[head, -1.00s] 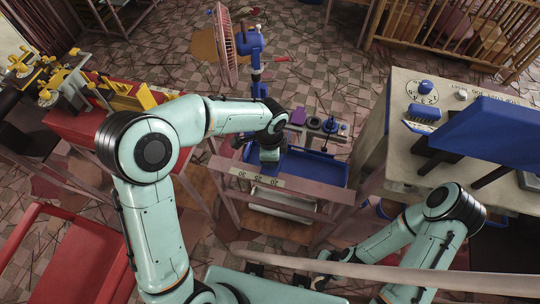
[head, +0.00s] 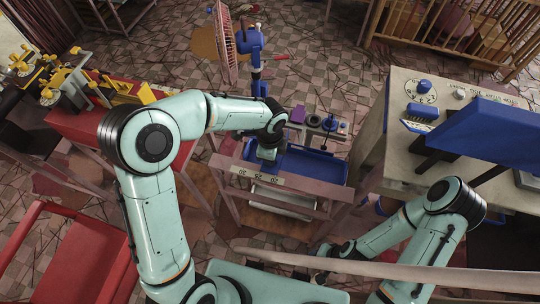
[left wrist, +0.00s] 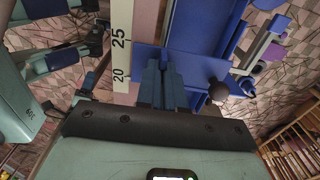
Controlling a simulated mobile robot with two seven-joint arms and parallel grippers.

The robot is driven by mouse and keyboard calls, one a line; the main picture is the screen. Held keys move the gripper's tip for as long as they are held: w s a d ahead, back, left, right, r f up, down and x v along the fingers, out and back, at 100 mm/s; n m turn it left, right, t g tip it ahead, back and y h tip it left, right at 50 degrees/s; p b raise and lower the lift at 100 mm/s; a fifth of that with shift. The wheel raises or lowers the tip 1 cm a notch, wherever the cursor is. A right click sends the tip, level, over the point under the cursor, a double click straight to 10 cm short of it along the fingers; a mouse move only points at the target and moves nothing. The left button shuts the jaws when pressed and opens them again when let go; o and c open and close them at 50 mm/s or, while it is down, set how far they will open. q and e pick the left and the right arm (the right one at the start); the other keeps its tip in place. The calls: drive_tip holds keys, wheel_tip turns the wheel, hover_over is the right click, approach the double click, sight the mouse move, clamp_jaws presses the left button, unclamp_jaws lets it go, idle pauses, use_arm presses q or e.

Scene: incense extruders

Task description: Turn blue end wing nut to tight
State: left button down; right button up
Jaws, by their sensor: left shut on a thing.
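A blue bench unit with a blue tray (head: 318,165) stands at the middle of the head view, with a pale numbered strip (head: 258,176) along its near edge. My left gripper (head: 268,154) reaches down to the tray's left part. In the left wrist view its two blue-grey fingers (left wrist: 161,85) are close together against a blue plate (left wrist: 190,66). They are shut on a small blue part, seemingly the end wing nut, mostly hidden between them. A dark ball knob (left wrist: 218,91) sits right of the fingers. My right gripper (head: 318,264) is low in the head view, its fingers unclear.
A pale table (head: 400,125) with a large blue block (head: 500,130) stands at the right. A red bench (head: 80,125) with yellow devices is at the left. A pale rail (head: 400,274) crosses the front near my right arm.

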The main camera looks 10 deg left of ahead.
use_arm(q)
drive_tip(key=c, duration=1.3)
unclamp_jaws()
drive_tip(key=shift+o, duration=0.2)
drive_tip(key=shift+r, duration=0.1)
wheel_tip(320, 180, up, 13)
drive_tip(key=p, duration=0.1)
drive_tip(key=shift+r, duration=0.15)
use_arm(e)
drive_tip(key=shift+w+r, duration=0.9)
